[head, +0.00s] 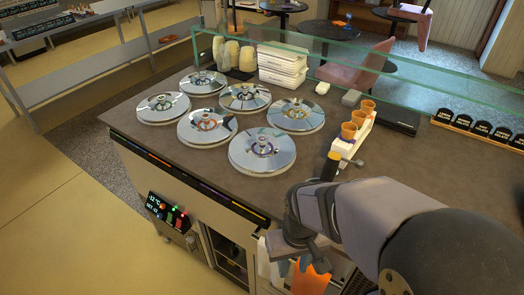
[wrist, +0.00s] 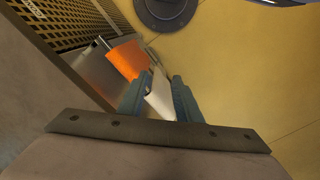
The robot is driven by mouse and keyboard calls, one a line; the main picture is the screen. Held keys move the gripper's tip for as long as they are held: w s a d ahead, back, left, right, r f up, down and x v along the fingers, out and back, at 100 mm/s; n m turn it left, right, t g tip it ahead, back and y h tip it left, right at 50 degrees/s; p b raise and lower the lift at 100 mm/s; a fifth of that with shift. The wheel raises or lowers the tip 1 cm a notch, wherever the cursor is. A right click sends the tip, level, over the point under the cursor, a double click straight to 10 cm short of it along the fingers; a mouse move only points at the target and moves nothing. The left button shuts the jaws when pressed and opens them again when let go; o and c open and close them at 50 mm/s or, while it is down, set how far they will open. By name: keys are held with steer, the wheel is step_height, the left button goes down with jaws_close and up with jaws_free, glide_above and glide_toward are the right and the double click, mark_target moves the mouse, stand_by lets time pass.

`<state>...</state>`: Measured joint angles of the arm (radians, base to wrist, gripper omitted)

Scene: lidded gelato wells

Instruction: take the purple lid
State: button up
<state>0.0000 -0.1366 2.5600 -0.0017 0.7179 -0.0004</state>
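Several round silver lids with knobs sit on the counter, each with a coloured ring around its knob. The lid at the front right (head: 262,151) has a ring that looks purple; the ring is small in the head view, and reflections blur its colour. My gripper (head: 294,268) is low in front of the counter's front face, below and to the right of that lid and well apart from it. In the wrist view my gripper (wrist: 160,98) points down with its teal fingers apart. A white cloth shows between them, but I see no grip on it. No lid shows in the wrist view.
An orange cloth (wrist: 127,60) hangs beside the fingers. A holder with orange cones (head: 349,131) stands right of the lids. White containers (head: 283,65) and a glass guard (head: 320,38) are behind. The countertop (head: 440,165) at right is mostly clear.

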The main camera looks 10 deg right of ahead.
mark_target(262, 139)
steer(key=o, duration=0.6)
steer(key=shift+c, duration=0.2)
steer(key=w+r+m, duration=0.1)
steer(key=w+r, duration=0.1)
steer(key=w, duration=0.5)
steer(key=w+r+m+t+h+p, duration=0.1)
steer(key=w+r, duration=0.2)
steer(key=w, duration=0.4)
steer(key=w+r+m+p, duration=0.1)
steer(key=w+r, duration=0.2)
steer(key=w, duration=0.4)
steer(key=shift+w+d+r+m, duration=0.1)
steer(key=shift+w+r+m, duration=0.1)
steer(key=shift+w+m, duration=0.15)
steer(key=w+r+m+t+h+p, duration=0.1)
steer(key=w+r+m, duration=0.1)
steer(key=w, duration=0.6)
steer(key=w+a+r+m+t+h+p, duration=0.1)
steer(key=w+r+m, duration=0.2)
steer(key=w, duration=0.6)
steer(key=shift+w+r, duration=0.2)
steer(key=shift+r, duration=0.05)
steer(key=shift+f+p, duration=0.1)
steer(key=shift+p, duration=0.2)
steer(key=shift+p+x, duration=1.85)
steer(key=shift+x, duration=1.7)
